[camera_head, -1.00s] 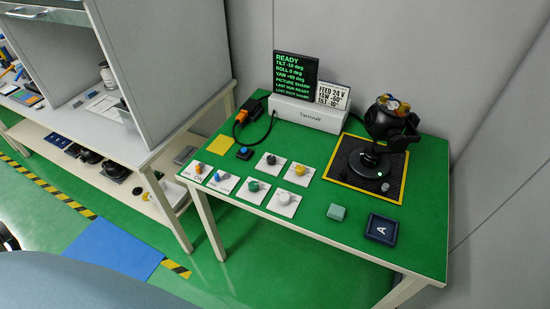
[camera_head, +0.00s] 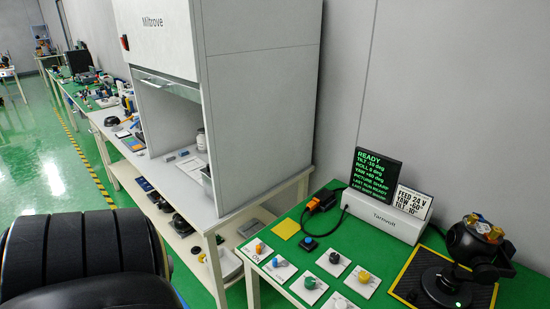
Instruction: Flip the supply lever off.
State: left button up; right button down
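A white plate (camera_head: 248,256) with an orange-tipped lever (camera_head: 259,248) sits at the near left corner of the green table (camera_head: 330,238). The marking "ON" shows on the plate. It looks like the supply lever, but its exact position is too small to tell. A camera-like black device (camera_head: 474,242) stands on a black mat with a yellow border (camera_head: 408,271) at the right. The black screen (camera_head: 376,169) reads READY in green, with tilt, roll and yaw lines. Neither of my grippers is in view.
Plates with blue (camera_head: 275,262), black (camera_head: 334,258), green (camera_head: 310,283) and yellow (camera_head: 364,277) knobs stand close by the lever. A blue button (camera_head: 309,243) is behind them. A white Turnvolt box (camera_head: 382,216) lies at the back. A tall grey cabinet on a bench (camera_head: 262,100) stands left.

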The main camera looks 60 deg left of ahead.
aim_at(259, 249)
jog(key=i, duration=0.5)
jog(key=u, duration=2.7)
